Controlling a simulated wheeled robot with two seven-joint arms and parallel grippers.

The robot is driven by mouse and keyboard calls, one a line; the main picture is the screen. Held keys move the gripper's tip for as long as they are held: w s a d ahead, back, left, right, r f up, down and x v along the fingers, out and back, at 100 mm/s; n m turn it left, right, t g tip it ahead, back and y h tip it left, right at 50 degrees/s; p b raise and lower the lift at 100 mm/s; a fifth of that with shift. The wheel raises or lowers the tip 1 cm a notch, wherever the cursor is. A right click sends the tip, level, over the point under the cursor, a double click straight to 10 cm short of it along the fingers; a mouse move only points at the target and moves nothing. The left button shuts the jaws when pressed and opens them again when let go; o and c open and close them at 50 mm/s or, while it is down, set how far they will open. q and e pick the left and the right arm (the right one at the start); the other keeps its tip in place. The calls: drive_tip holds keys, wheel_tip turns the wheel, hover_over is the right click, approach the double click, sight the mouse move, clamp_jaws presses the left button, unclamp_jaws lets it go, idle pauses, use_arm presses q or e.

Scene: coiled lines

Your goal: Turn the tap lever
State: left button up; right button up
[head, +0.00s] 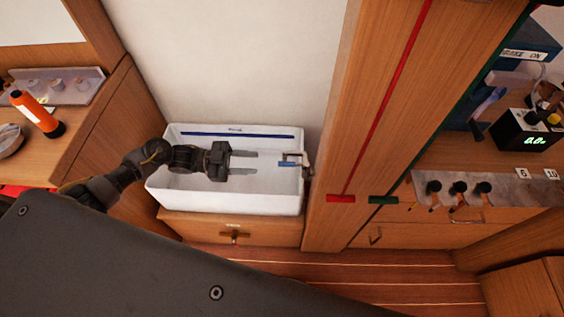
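The tap (304,164) stands at the right end of a white sink basin (168,198), by the wooden post. A small blue piece (287,164), which looks like the tap lever, shows at its left side, over the basin. My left gripper (256,162) reaches in from the left over the basin. Its two grey fingers are spread apart and point right, toward the tap. My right gripper is not in view.
The basin sits on a wooden cabinet (268,226) with a brass fitting (234,236). A wooden post (379,100) with a red line stands close right of the tap. An orange flashlight (36,112) lies on the left counter. The basin's inside looks clear.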

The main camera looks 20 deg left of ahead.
sight(282, 163)
use_arm(q)
drive_tip(key=p+x, duration=0.2)
drive_tip(key=x, duration=0.7)
drive_tip(key=shift+r, duration=0.15)
drive_tip(key=shift+w+d, duration=0.15)
drive_tip(key=shift+d, duration=0.45)
drive_tip(key=shift+c, duration=0.4)
drive_tip(key=c, duration=0.7)
clamp_jaws()
drive_tip(key=shift+a, duration=0.1)
